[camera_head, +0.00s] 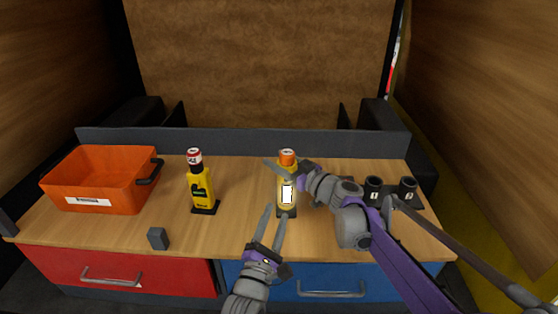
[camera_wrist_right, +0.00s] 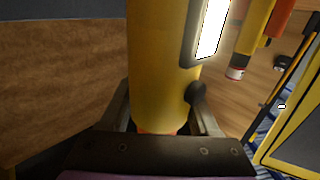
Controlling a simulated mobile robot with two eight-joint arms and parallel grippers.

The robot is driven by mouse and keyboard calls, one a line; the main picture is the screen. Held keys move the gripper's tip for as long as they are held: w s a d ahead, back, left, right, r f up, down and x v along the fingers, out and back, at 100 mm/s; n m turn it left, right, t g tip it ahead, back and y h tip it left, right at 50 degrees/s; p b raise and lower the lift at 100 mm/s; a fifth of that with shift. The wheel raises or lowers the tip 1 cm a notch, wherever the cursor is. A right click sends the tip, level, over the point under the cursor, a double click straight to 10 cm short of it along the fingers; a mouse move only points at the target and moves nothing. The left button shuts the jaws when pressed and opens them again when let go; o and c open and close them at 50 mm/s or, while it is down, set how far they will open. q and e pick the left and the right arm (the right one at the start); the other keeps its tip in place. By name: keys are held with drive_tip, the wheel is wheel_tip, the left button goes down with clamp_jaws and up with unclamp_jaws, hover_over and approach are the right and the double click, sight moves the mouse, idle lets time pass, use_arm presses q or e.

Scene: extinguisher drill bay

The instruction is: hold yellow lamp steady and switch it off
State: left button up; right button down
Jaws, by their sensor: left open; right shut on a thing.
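The yellow lamp (camera_head: 287,203) stands upright on the wooden bench with an orange top and a lit white panel. My right gripper (camera_head: 288,166) comes in from the right and is shut on it just below the orange top. In the right wrist view, the lamp's yellow body (camera_wrist_right: 160,55) sits between the fingers of my right gripper (camera_wrist_right: 165,115). The lit panel (camera_wrist_right: 213,28) and a dark knob (camera_wrist_right: 195,93) show on its side. My left gripper (camera_head: 276,211) is open and empty, low in front of the lamp, its fingertips near the lamp's base.
A second yellow device (camera_head: 201,188) with a red and white cap stands left of the lamp. An orange bin (camera_head: 103,180) is at the far left, a small grey block (camera_head: 157,238) in front. Black holders (camera_head: 373,188) stand at the right. Bench between the yellow devices is clear.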

drive_tip(key=shift+c, duration=0.2)
unclamp_jaws()
